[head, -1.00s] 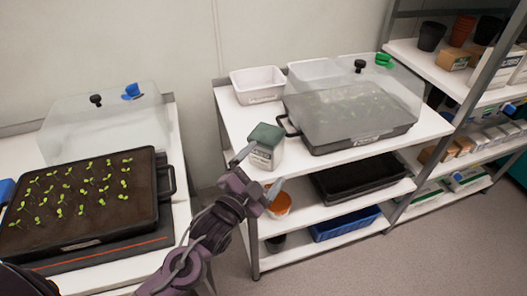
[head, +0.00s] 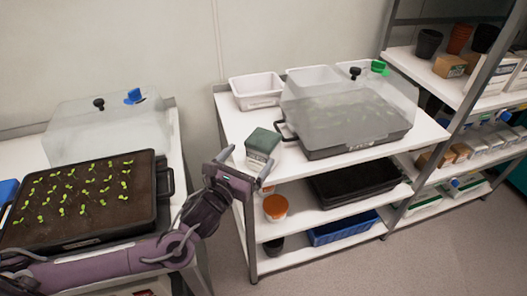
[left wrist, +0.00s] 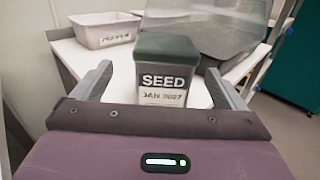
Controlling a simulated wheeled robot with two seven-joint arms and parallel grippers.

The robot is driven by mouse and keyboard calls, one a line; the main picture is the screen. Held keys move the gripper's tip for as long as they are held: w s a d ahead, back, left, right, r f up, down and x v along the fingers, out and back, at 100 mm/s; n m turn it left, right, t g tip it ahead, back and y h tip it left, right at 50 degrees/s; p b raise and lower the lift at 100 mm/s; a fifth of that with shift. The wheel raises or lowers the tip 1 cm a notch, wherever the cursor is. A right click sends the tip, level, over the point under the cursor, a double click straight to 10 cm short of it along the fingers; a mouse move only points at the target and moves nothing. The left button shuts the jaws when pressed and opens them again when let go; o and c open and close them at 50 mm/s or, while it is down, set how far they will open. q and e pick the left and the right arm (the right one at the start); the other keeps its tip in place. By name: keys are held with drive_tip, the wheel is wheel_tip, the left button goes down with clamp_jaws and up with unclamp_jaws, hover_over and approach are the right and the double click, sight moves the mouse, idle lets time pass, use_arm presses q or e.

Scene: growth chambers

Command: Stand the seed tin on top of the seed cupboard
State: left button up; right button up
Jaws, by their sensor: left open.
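The seed tin (head: 262,148) is a pale box with a dark green lid, upright near the left front of the middle bench's white top. In the left wrist view the tin (left wrist: 165,85) shows a label reading SEED, JAN 2027. My left gripper (head: 245,164) is open at the bench's front left edge, facing the tin. In the left wrist view its fingers (left wrist: 160,83) stand to either side of the tin's image, with visible gaps. A teal surface (left wrist: 297,50) at the right may be a cupboard; I cannot tell. My right gripper is not in view.
A covered tray (head: 350,115) stands just right of the tin, with a white tub (head: 256,90) behind. A seedling tray (head: 80,200) lies on the left bench. An orange-lidded pot (head: 275,207) stands on the shelf below. Grey shelving (head: 455,105) is at right.

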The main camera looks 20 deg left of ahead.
sight(263, 141)
use_arm(q)
drive_tip(key=w, duration=0.2)
drive_tip(key=w+d, duration=0.1)
drive_tip(key=w, duration=0.1)
drive_tip(key=w+d+p, duration=0.1)
drive_tip(key=w, duration=0.1)
drive_tip(key=shift+w+r, duration=0.2)
drive_tip(key=shift+r, duration=0.1)
drive_tip(key=shift+w, duration=0.35)
drive_tip(key=c, duration=1.2)
drive_tip(key=shift+c, duration=0.5)
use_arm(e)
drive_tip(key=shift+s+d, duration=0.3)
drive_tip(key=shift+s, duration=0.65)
